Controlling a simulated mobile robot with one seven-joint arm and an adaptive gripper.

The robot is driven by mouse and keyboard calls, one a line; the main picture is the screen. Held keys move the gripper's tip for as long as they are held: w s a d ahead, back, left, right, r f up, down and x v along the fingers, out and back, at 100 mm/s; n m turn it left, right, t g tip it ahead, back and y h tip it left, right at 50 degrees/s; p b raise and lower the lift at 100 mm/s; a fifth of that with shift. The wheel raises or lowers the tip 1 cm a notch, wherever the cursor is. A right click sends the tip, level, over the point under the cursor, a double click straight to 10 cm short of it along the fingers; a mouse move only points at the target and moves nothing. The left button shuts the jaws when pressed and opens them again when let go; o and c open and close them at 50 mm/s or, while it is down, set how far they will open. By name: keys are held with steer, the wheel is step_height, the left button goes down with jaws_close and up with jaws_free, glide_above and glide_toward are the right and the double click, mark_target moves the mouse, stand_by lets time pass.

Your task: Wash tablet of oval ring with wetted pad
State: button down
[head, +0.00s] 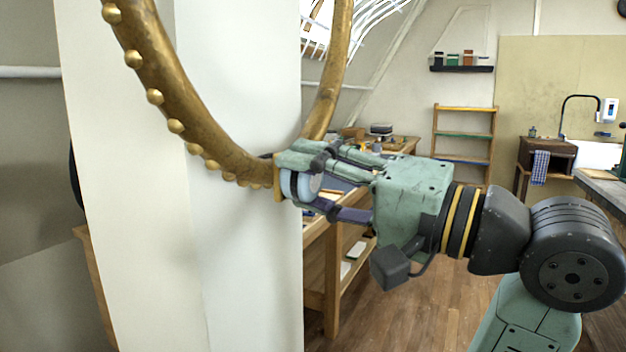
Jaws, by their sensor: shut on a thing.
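The oval ring (200,140) is a gilt, beaded band in front of a white upright panel. Its top is out of view. At its lowest part a small gold tablet (277,188) shows edge-on. My gripper (300,180) comes from the right and is shut on a pale blue-white pad (314,184) with a dark band. The pad is right at the tablet. The fingers hide part of the pad, and I cannot tell whether it touches the tablet's face. Wetness on the pad does not show.
The white panel (235,270) stands close behind the ring. A wooden workbench (332,250) with items on it stands behind my gripper. A wooden shelf rack (464,150) and a white sink (598,155) are farther back. Wooden floor (420,320) is open at the lower right.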

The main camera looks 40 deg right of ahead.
steer(key=shift+w+d+p, duration=0.8)
steer(key=shift+w+d, duration=0.25)
steer(key=shift+d, duration=1.5)
steer(key=shift+s+a+b, duration=0.15)
steer(key=shift+s+a, duration=0.25)
steer(key=shift+a, duration=0.5)
steer(key=shift+s+a+b, duration=0.2)
steer(key=shift+s+a, duration=0.15)
steer(key=shift+a, duration=0.6)
steer(key=shift+s+a+b, duration=0.15)
steer(key=shift+s+a, duration=0.25)
steer(key=shift+a, duration=0.5)
steer(key=shift+s, duration=0.1)
steer(key=shift+d+r+p+v, duration=0.1)
steer(key=shift+d+p+v, duration=0.1)
steer(key=shift+v, duration=1.25)
steer(key=shift+d+r+p+v, duration=0.15)
steer(key=shift+d+v, duration=0.05)
steer(key=shift+v, duration=1.25)
steer(key=v, duration=0.2)
steer(key=shift+s+d, duration=0.3)
steer(key=shift+s, duration=0.05)
